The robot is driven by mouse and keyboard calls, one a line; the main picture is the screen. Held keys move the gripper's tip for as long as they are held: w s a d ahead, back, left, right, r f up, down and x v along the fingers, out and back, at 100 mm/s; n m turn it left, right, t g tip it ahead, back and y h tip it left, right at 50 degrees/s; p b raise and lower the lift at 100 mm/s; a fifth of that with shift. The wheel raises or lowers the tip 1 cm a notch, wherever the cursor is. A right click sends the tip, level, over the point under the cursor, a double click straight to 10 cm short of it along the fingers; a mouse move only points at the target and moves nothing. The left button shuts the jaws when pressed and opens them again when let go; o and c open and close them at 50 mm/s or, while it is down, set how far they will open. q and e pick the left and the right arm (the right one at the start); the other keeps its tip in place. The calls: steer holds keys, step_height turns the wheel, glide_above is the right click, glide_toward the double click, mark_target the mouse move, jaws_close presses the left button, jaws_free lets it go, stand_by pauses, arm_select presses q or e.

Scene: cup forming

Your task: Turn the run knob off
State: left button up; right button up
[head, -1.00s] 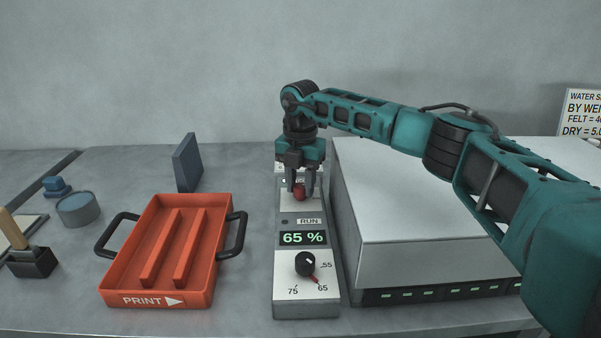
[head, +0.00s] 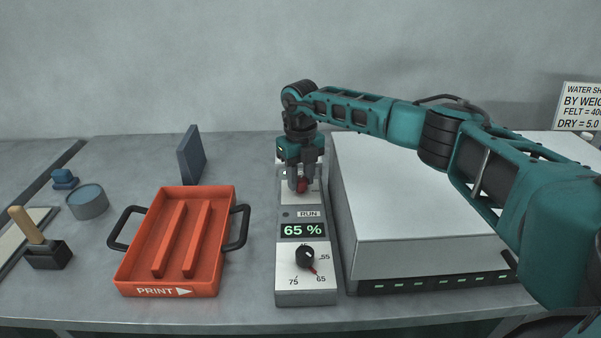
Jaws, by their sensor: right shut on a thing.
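The red run knob (head: 302,185) sits at the far end of the grey control panel (head: 306,296), behind the label RUN. My right gripper (head: 301,184) points down over it, and its fingers are shut on the knob, hiding part of it and any marks around it. The panel's display (head: 303,230) reads 65 %. A black dial (head: 305,257) with a red pointer at 65 is at the panel's near end. My left gripper is not in view.
A white box-shaped machine (head: 425,210) stands right beside the panel, under my right arm. An orange tray (head: 128,288) marked PRINT lies to the left.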

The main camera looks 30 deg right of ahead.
mark_target(300, 180)
steer(key=shift+n, duration=1.5)
steer(key=o, duration=1)
steer(key=shift+o, duration=0.2)
step_height(300, 180, up, 13)
steer(key=shift+p, duration=0.45)
